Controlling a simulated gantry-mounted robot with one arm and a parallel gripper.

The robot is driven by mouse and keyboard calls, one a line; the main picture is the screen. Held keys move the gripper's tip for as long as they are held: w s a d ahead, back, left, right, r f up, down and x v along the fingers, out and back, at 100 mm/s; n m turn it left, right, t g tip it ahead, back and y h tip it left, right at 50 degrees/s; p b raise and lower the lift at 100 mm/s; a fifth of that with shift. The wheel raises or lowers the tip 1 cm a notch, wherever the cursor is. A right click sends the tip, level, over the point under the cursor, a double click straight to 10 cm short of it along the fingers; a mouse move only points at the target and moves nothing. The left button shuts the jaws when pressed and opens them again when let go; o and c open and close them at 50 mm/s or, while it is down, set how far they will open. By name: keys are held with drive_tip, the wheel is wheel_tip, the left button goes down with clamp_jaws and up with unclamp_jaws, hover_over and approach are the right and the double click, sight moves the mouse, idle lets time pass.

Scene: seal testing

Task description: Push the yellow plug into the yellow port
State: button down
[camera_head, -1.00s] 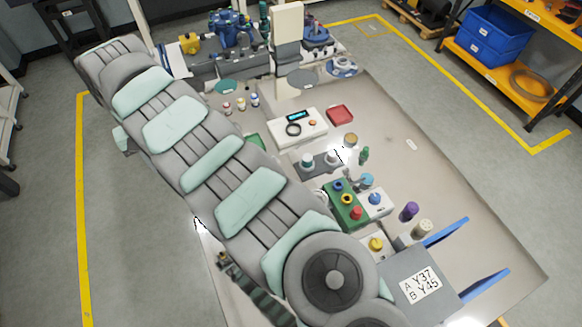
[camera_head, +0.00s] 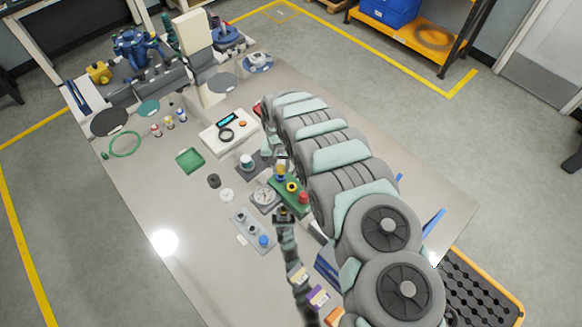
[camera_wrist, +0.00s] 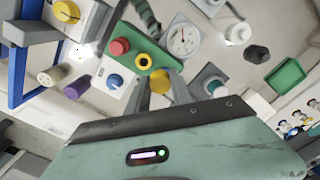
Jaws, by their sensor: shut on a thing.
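The green block (camera_head: 276,195) carries a row of coloured ports. The yellow port (camera_head: 292,187) is its middle one, a ring with a dark centre in the wrist view (camera_wrist: 143,60). The red port (camera_wrist: 119,46) is beside it. My gripper (camera_wrist: 161,86) is shut on the yellow plug (camera_wrist: 160,78), which shows between the two fingertips. In the head view the plug (camera_head: 281,170) appears over the far end of the block, beside the yellow port and apart from it. The blue port is hidden. The plug's lower end and its height cannot be made out.
A round gauge (camera_head: 264,196) stands left of the green block. A white box with a blue knob (camera_wrist: 115,80) lies on its other side. A grey panel with a blue knob (camera_head: 254,234) and a green tray (camera_head: 190,160) are nearby. The table's left front is clear.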

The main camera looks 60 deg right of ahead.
sight(292, 183)
drive_tip(key=shift+m, duration=0.4)
drive_tip(key=shift+s+d+f+b, duration=0.25)
drive_tip(key=shift+s+f, duration=0.35)
drive_tip(key=shift+f, duration=0.35)
drive_tip(key=shift+s+d+f+b, duration=0.1)
drive_tip(key=shift+s+f+b, duration=0.4)
drive_tip(key=shift+f, duration=0.4)
drive_tip(key=shift+s+d+f+b, duration=0.2)
drive_tip(key=shift+s+f, duration=0.5)
drive_tip(key=shift+f, duration=0.25)
drive_tip(key=shift+f+b, duration=1.1)
drive_tip(key=shift+f, duration=1)
drive_tip(key=c, duration=1)
unclamp_jaws()
drive_tip(key=shift+c, duration=0.2)
wheel_tip(292, 183, up, 7)
drive_tip(key=p, duration=0.5)
